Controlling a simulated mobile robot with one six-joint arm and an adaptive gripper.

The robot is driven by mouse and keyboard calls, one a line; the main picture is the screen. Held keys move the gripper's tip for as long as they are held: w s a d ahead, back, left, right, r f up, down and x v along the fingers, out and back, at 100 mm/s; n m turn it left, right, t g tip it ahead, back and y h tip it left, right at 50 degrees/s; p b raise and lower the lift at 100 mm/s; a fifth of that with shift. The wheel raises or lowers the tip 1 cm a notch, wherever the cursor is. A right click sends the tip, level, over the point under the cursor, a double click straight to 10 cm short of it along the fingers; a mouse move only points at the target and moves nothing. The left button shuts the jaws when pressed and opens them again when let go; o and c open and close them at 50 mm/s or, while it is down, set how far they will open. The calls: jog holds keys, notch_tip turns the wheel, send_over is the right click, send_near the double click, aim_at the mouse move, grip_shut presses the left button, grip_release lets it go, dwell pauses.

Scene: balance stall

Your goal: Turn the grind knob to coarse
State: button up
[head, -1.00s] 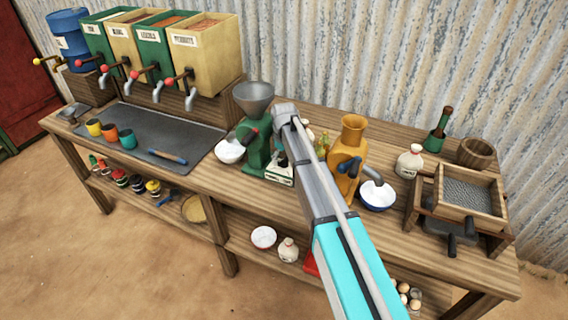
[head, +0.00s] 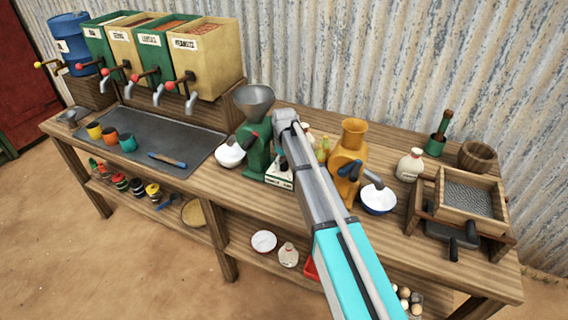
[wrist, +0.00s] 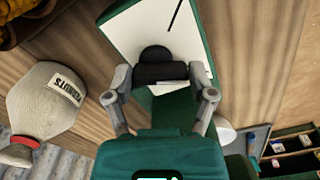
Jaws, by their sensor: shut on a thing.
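The green grinder (head: 257,150) with its grey hopper stands on the bench, left of my arm. Its white dial plate (head: 279,176) shows at the grinder's base, partly behind my arm. In the wrist view, the white plate (wrist: 185,35) has a green edge and a black line. The black grind knob (wrist: 160,73) sits on this plate between my fingertips. My gripper (wrist: 160,80) is shut on the knob, one grey finger at each side. In the head view my arm hides the knob and the fingertips.
A peanuts sack (wrist: 45,100) stands close to the gripper at the wrist view's left. A white bowl (head: 230,152) is left of the grinder. An orange grinder (head: 353,140) and another bowl (head: 378,199) are right of my arm. Labelled bins (head: 205,60) stand at the back left.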

jog(key=shift+a+m, duration=0.1)
jog(key=shift+m, duration=2.1)
jog(key=o, duration=1.1)
jog(key=shift+c, duration=0.2)
jog(key=shift+n, duration=0.5)
